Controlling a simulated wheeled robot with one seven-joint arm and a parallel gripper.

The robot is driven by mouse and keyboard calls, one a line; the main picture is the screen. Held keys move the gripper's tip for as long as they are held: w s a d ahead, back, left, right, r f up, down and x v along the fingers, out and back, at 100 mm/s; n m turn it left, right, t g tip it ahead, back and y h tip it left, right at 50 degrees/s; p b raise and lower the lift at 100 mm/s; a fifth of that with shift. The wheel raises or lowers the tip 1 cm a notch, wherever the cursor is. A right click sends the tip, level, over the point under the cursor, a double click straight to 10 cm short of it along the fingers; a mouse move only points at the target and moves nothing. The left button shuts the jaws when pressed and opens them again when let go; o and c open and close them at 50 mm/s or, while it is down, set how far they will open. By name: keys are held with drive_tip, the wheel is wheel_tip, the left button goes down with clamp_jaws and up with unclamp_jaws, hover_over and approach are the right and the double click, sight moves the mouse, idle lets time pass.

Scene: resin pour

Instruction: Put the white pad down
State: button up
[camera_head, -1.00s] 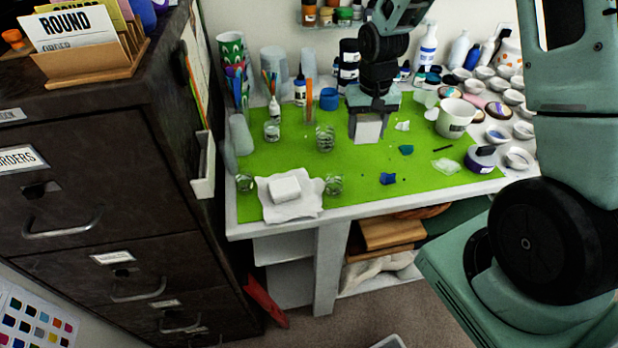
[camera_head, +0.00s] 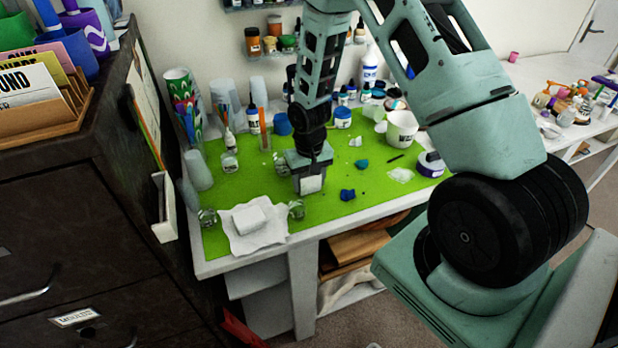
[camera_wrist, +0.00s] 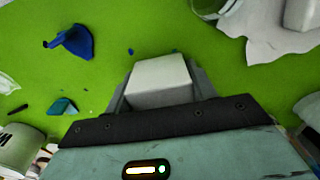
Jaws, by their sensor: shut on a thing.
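My gripper (camera_head: 309,181) is shut on a white pad (camera_head: 312,184), and holds it over the front middle of the green mat (camera_head: 345,208). In the wrist view the held pad (camera_wrist: 160,80) shows as a white block between the two fingers. I cannot tell whether its underside touches the mat. A second white block (camera_head: 251,219) lies on a crumpled white cloth (camera_head: 270,236) at the mat's front left corner, to the left of my gripper.
Glass jars (camera_head: 297,209) and (camera_head: 208,217) stand beside the cloth. Blue scraps (camera_head: 347,195) and a teal scrap (camera_head: 361,164) lie right of my gripper. A white cup (camera_head: 402,129) and a purple-labelled tub (camera_head: 431,164) stand farther right. A dark cabinet (camera_head: 95,200) borders the left.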

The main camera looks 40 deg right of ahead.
drive_tip(key=shift+f, duration=0.2)
drive_tip(key=o, duration=1.2)
drive_tip(key=shift+r, duration=0.15)
